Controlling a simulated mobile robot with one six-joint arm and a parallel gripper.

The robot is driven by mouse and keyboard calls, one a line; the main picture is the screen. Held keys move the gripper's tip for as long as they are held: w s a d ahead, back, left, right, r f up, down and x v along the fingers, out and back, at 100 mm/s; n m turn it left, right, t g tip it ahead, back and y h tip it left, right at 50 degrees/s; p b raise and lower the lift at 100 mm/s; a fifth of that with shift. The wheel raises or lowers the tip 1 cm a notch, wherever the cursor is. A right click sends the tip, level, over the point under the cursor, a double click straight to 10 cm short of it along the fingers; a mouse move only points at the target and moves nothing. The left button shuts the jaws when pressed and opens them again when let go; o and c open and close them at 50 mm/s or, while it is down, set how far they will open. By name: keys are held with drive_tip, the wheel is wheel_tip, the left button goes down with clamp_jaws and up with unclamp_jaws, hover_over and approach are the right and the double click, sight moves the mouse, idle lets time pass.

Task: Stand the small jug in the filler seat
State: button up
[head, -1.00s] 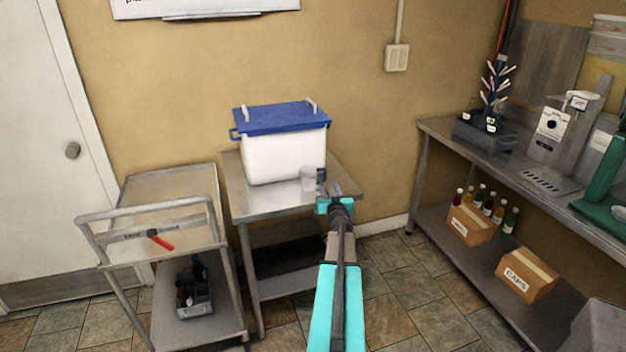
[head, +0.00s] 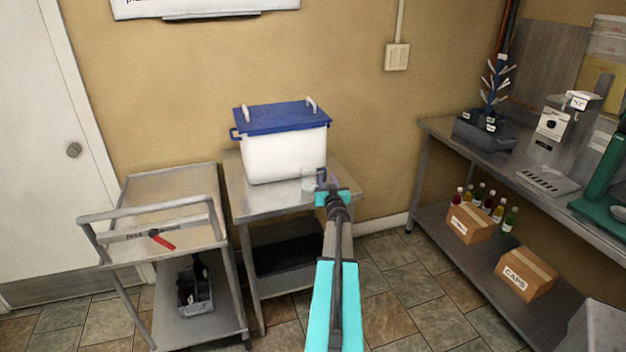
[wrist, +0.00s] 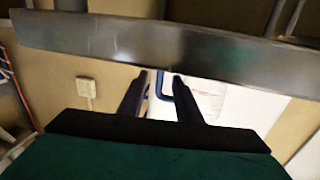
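The small jug (head: 308,180) looks pale and translucent. It stands near the front of the steel table, before the white bucket, partly hidden by my gripper. In the wrist view a pale patch with faint red marks (wrist: 208,97) may be the jug. My gripper (head: 328,180) is at the jug's right side; I cannot tell whether it touches it. In the wrist view its two dark fingers (wrist: 162,77) are apart with nothing clearly between them. A grey dispenser (head: 560,122) with a slotted tray (head: 547,181) stands on the right bench; I cannot tell if this is the filler seat.
A white bucket with a blue lid (head: 285,150) fills much of the steel table (head: 248,205). A cart (head: 165,190) stands left. The right bench (head: 450,135) carries a bottle tree (head: 492,95) and a green device (head: 603,180). Floor between table and bench is open.

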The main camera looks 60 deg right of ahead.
drive_tip(key=shift+c, duration=0.2)
clamp_jaws()
drive_tip(key=shift+r, duration=0.15)
drive_tip(key=shift+r, duration=0.55)
wheel_tip(320, 180, up, 2)
drive_tip(key=s+a+b, duration=0.1)
drive_tip(key=a+b, duration=0.1)
drive_tip(key=a, duration=0.5)
drive_tip(key=s+a+r+b, duration=0.1)
drive_tip(key=s+a+b, duration=0.1)
drive_tip(key=a, duration=0.6)
drive_tip(key=shift+s+a+r, duration=0.25)
drive_tip(key=shift+a+r, duration=0.05)
